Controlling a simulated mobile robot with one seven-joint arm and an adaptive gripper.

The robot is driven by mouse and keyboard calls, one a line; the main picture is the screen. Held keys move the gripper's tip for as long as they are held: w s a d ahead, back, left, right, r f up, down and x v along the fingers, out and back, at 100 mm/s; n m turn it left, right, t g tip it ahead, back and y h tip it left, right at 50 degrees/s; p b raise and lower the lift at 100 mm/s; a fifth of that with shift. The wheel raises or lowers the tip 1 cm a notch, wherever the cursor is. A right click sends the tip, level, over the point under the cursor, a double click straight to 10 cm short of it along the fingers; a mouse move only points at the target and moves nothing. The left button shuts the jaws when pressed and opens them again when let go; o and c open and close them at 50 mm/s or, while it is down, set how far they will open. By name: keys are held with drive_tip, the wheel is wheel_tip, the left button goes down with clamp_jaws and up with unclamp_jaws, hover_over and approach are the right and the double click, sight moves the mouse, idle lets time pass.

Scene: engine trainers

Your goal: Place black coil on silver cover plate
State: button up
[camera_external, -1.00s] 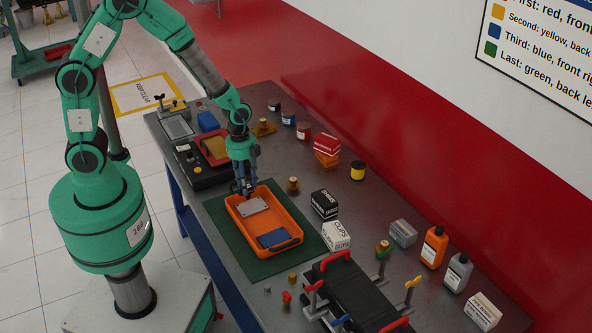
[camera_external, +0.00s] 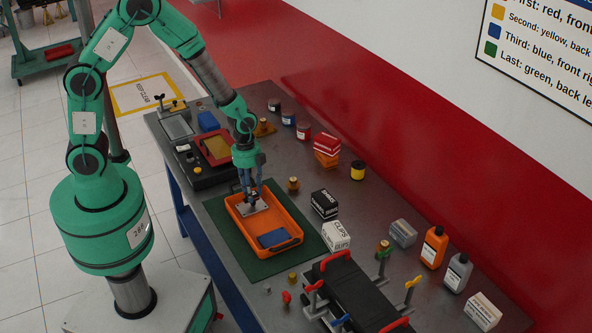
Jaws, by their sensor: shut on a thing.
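The silver cover plate (camera_external: 263,208) lies in the back half of the orange tray (camera_external: 237,223) and is partly covered by my fingers. My gripper (camera_external: 251,201) is over the plate, pointing down, with its fingertips at or just above it. It is shut on a small dark thing that looks like the black coil, mostly hidden between the fingers. I cannot tell whether the coil touches the plate.
A blue block (camera_external: 273,238) lies in the tray's front half. The tray stands on a green mat (camera_external: 262,272). A brass part (camera_external: 293,184), a black box (camera_external: 324,204) and a white clips box (camera_external: 336,236) stand to the right. A black fixture (camera_external: 350,290) is in front.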

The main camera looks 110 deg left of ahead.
drive_tip(key=shift+f, duration=0.2)
drive_tip(key=o, duration=1.3)
drive_tip(key=shift+r, duration=0.2)
drive_tip(key=r, duration=0.4)
drive_tip(key=r+p, duration=0.1)
drive_tip(key=r, duration=0.3)
drive_tip(key=s+a+r+p, duration=0.1)
drive_tip(key=r, duration=0.3)
